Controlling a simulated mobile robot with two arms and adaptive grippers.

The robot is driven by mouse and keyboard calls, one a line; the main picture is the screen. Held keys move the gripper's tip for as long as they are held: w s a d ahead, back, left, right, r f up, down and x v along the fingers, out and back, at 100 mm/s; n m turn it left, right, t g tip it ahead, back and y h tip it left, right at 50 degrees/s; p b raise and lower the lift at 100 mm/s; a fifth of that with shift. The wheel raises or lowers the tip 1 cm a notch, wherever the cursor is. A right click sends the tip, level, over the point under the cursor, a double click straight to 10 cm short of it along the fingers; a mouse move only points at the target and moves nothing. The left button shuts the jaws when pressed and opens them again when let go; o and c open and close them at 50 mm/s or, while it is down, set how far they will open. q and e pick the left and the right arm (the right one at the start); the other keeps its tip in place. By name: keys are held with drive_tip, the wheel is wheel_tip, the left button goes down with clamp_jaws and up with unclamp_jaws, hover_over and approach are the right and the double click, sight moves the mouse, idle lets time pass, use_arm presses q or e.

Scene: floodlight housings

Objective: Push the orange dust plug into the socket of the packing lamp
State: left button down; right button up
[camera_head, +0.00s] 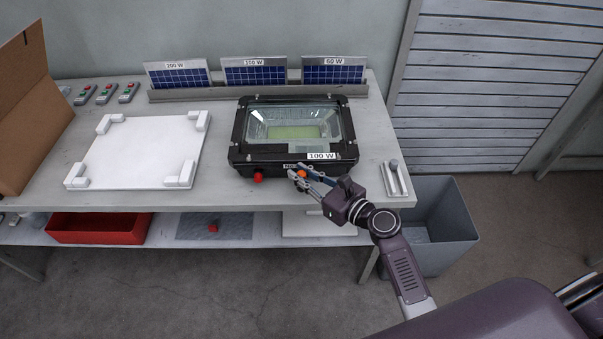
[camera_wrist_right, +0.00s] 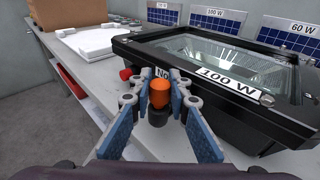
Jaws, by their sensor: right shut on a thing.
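The packing lamp (camera_head: 294,135), a black floodlight with a glass front and a 100 W label, lies on the table. It also shows in the right wrist view (camera_wrist_right: 230,75). The orange dust plug (camera_head: 302,173) is at the lamp's front edge, between the fingers of my right gripper (camera_head: 299,175). In the right wrist view the orange plug (camera_wrist_right: 159,92) sits between the fingertips, with a dark round part below it. My right gripper (camera_wrist_right: 160,100) is shut on it. The socket cannot be made out; I cannot tell whether the plug touches it. My left gripper is not in view.
A red knob (camera_head: 257,177) sits on the lamp's front edge, left of the plug. A white packing board (camera_head: 138,150) lies left of the lamp. Solar panels (camera_head: 254,73) stand behind it. A grey bin (camera_head: 440,225) stands at the table's right end.

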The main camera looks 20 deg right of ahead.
drive_tip(key=shift+f+b, duration=0.4)
drive_tip(key=shift+f, duration=0.2)
drive_tip(key=o, duration=0.9)
drive_tip(key=v, duration=1.2)
drive_tip(key=shift+s, duration=0.1)
drive_tip(key=s+f+n+g+h, duration=0.25)
drive_tip(key=s+f+n, duration=0.25)
drive_tip(key=f, duration=0.7)
drive_tip(key=s+f+n+g+h, duration=0.1)
drive_tip(key=s+f+n+g, duration=0.25)
drive_tip(key=f, duration=0.85)
drive_tip(key=s+f+n+g+h, duration=0.15)
drive_tip(key=s+f+n, duration=0.4)
drive_tip(key=f, duration=0.65)
drive_tip(key=s+f+n+g, duration=0.2)
drive_tip(key=s+f+n, duration=0.3)
drive_tip(key=s, duration=0.3)
drive_tip(key=s+f+n+g+h, duration=0.1)
drive_tip(key=s+f+n+g, duration=0.1)
drive_tip(key=s+f+n, duration=0.3)
drive_tip(key=s+d+f+n+g+h, duration=0.1)
drive_tip(key=s+f+n+g, duration=0.1)
drive_tip(key=s+f+n, duration=0.3)
drive_tip(key=shift+s+n, duration=1.05)
drive_tip(key=shift+s, duration=0.9)
drive_tip(key=shift+s+n, duration=1.05)
drive_tip(key=shift+s, duration=0.95)
